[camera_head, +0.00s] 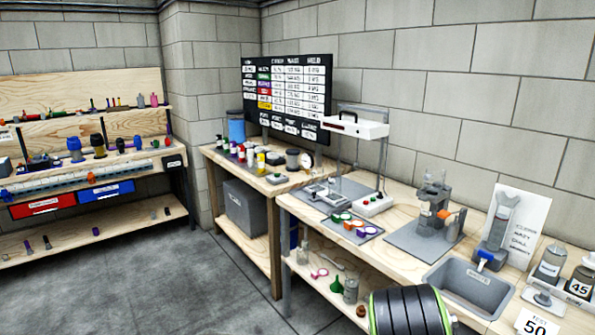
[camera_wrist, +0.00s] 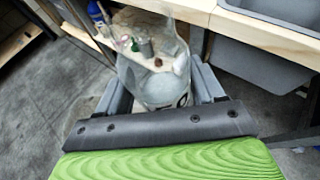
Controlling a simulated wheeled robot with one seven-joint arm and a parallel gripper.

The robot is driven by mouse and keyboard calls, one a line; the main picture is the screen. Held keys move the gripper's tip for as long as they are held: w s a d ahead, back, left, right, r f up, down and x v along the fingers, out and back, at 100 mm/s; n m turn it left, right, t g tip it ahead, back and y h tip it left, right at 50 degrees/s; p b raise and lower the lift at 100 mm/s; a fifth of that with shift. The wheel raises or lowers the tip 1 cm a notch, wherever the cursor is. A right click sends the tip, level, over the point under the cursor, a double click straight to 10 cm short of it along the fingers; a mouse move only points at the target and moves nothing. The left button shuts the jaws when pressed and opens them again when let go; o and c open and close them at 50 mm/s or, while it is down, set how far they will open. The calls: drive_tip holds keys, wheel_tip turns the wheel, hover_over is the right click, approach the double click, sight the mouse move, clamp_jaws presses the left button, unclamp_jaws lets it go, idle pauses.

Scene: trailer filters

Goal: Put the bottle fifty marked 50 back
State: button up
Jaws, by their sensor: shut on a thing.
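My gripper (camera_wrist: 165,76) is shut on a clear bottle (camera_wrist: 148,88) in the wrist view, with one grey finger on each side. A white label with dark characters shows low on the bottle, partly hidden by the gripper's dark bar, so I cannot read its number. The gripper and the held bottle are not visible in the head view. There, a white card reading TEST 50 (camera_head: 537,324) is at the bench's front right corner, cut by the picture's bottom edge. A bottle marked 45 (camera_head: 579,288) stands behind it at the right edge.
A grey sink basin (camera_head: 468,289) is left of the card. A grey-capped bottle (camera_head: 551,262) and a grey dispenser with a white board (camera_head: 519,228) stand behind. The lower shelf (camera_head: 318,285) holds small items, including a green funnel (camera_head: 336,284). Open floor lies at left.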

drive_tip(key=s+a+f+n+y, duration=0.2)
drive_tip(key=s+a+f+y, duration=0.1)
drive_tip(key=s+a+f, duration=0.75)
wheel_tip(320, 180, up, 14)
drive_tip(key=s+d+p, duration=0.1)
drive_tip(key=s+p, duration=0.1)
drive_tip(key=p, duration=1.1)
drive_tip(key=shift+d+p, duration=0.15)
drive_tip(key=shift+p, duration=0.2)
